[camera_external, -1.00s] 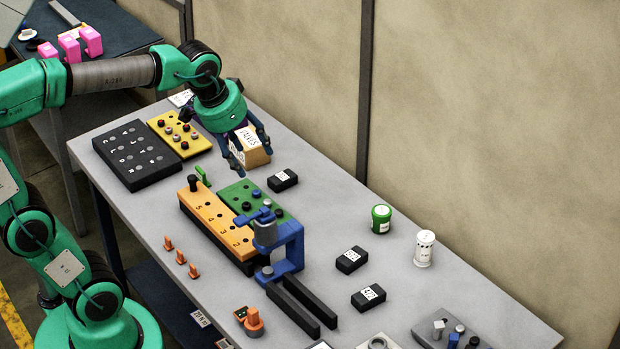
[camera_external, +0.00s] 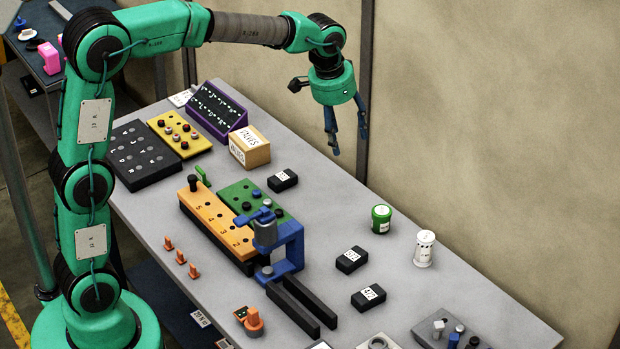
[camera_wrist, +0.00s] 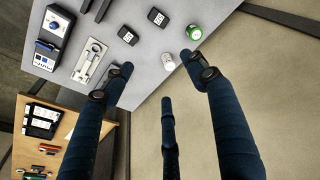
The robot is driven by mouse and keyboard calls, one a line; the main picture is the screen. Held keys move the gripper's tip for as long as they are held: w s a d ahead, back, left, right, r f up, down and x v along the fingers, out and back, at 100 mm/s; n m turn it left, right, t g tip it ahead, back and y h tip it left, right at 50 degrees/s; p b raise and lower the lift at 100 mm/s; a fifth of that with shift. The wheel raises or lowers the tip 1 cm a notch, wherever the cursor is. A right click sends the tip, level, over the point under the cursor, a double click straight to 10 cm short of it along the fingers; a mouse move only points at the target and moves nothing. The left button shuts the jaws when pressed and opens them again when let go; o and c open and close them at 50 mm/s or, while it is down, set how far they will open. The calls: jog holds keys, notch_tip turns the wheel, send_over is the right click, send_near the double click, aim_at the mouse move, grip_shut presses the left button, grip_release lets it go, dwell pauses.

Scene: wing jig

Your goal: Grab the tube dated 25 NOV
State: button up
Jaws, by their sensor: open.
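My gripper (camera_external: 347,140) hangs open and empty in the air above the far right side of the grey table, near the wall. Its spread dark blue fingers also show in the wrist view (camera_wrist: 157,68). I cannot make out a tube marked 25 NOV. A green cylinder (camera_external: 381,219) with a pale label and a white cylinder (camera_external: 425,248) with dark holes stand upright on the grey table, below and to the right of my gripper. In the wrist view the green cylinder (camera_wrist: 193,32) and the white one (camera_wrist: 168,62) lie beyond the fingers. Their print is unreadable.
Black labelled blocks (camera_external: 352,259), a blue clamp (camera_external: 288,245), an orange block (camera_external: 213,222) and a cardboard box (camera_external: 250,146) stand on the grey table (camera_external: 330,200). A wooden table (camera_wrist: 98,140) with dark trays and small coloured items shows in the wrist view. The wall is close behind.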

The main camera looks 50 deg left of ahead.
jog(key=w+d+f+p, duration=0.1)
jog(key=w+d+f, duration=0.2)
jog(key=w+f, duration=0.45)
jog(key=m+g+p, duration=0.1)
jog(key=g+p, duration=0.2)
send_over(427, 235)
notch_tip(427, 235, down, 19)
jog(key=shift+w+f, duration=0.1)
jog(key=shift+f, duration=4.2)
jog(key=shift+f, duration=2.6)
